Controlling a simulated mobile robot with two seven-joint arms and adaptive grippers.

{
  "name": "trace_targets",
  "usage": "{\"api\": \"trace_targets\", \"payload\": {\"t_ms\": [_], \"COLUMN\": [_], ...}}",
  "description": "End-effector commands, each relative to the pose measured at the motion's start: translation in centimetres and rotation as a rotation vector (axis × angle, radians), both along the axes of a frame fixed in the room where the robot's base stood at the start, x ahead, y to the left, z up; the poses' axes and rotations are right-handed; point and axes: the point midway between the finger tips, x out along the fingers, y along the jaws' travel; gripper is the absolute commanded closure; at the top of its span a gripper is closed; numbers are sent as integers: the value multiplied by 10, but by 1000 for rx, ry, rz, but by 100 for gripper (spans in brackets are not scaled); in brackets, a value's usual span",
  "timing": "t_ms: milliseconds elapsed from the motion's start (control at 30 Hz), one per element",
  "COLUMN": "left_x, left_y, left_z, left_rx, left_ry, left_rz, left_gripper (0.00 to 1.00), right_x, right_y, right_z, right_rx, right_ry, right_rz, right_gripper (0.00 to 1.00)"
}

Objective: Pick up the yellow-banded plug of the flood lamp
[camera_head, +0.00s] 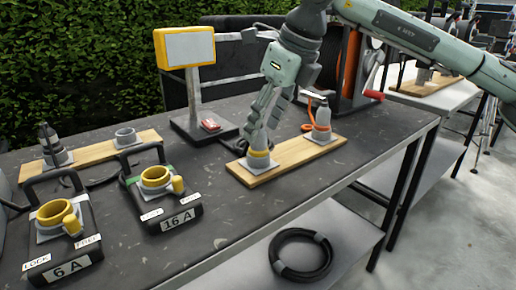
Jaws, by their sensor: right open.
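The yellow-banded plug (259,153) stands in a holder on the right wooden board (292,160). My right gripper (256,141) is open and points down right over this plug. Its fingers hide the plug's upper part, and I cannot tell whether they touch it. The flood lamp (187,47) has a yellow frame and a pale face, and stands on a dark base behind the board to the left. My left gripper is not in view.
A grey plug (322,118) with an orange band stands at the board's right end. Two socket boxes, 6 A (72,266) and 16 A (178,218), lie at the front left. Another board (92,150) holds a dark plug and an empty ring. An orange reel (358,70) stands behind.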

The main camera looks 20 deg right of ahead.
Motion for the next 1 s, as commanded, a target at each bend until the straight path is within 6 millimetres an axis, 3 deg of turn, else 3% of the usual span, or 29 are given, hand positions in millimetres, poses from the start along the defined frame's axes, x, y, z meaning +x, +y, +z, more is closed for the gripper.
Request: {"api": "trace_targets", "payload": {"t_ms": [200, 500, 900, 1000], "left_x": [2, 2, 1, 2], "left_y": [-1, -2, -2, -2], "left_z": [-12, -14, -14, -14], "left_rx": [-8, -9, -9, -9], "left_ry": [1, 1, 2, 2], "left_rz": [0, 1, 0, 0], "left_gripper": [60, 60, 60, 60], "right_x": [12, 14, 14, 14], "right_y": [5, 6, 6, 6], "right_z": [-26, -30, -30, -30], "right_rx": [-1, 1, 1, 1], "right_ry": [3, 1, 1, 0], "right_rz": [0, 0, 0, 0], "right_gripper": [48, 49, 98, 100]}}
